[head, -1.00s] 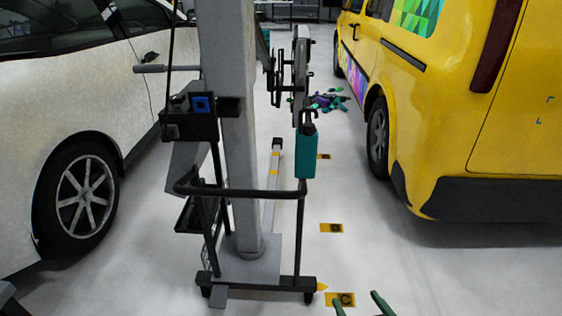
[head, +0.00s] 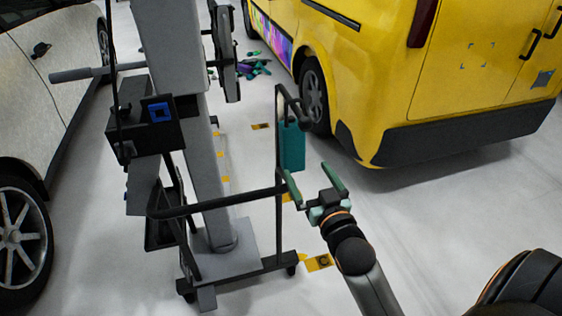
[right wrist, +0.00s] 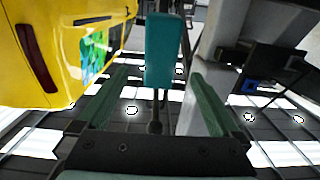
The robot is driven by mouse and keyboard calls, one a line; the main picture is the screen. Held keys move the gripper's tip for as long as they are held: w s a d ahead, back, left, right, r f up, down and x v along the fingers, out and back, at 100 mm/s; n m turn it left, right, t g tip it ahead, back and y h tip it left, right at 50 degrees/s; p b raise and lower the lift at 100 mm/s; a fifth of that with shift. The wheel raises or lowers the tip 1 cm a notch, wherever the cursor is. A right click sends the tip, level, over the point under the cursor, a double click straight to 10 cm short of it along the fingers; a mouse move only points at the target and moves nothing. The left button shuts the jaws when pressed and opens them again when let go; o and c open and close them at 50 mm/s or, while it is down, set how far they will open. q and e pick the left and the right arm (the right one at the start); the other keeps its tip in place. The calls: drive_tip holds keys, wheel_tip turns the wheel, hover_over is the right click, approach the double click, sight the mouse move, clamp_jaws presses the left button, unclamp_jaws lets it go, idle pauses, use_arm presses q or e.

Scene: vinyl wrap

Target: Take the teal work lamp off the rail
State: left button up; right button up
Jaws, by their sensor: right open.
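The teal work lamp (head: 291,147) hangs upright near the top of a thin black post at the right end of the black cart's rail (head: 225,200). My right gripper (head: 307,171) is open, just below and to the right of the lamp in the head view. In the right wrist view the lamp (right wrist: 162,50) stands beyond the open fingers, roughly centred in the gap of the right gripper (right wrist: 159,78). The fingers appear apart from it. My left gripper is not in view.
A grey lift column (head: 190,140) rises through the cart, with a black control box (head: 145,125) on its left. A yellow van (head: 400,70) stands behind on the right and a white car (head: 45,90) on the left. The floor at right is clear.

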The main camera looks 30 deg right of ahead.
sight(290, 137)
drive_tip(key=x, duration=0.8)
drive_tip(key=r+x, duration=0.1)
drive_tip(key=x, duration=0.4)
drive_tip(key=shift+p, duration=0.4)
drive_tip(key=shift+c, duration=0.2)
clamp_jaws()
drive_tip(key=shift+r, duration=0.1)
drive_tip(key=shift+r, duration=0.1)
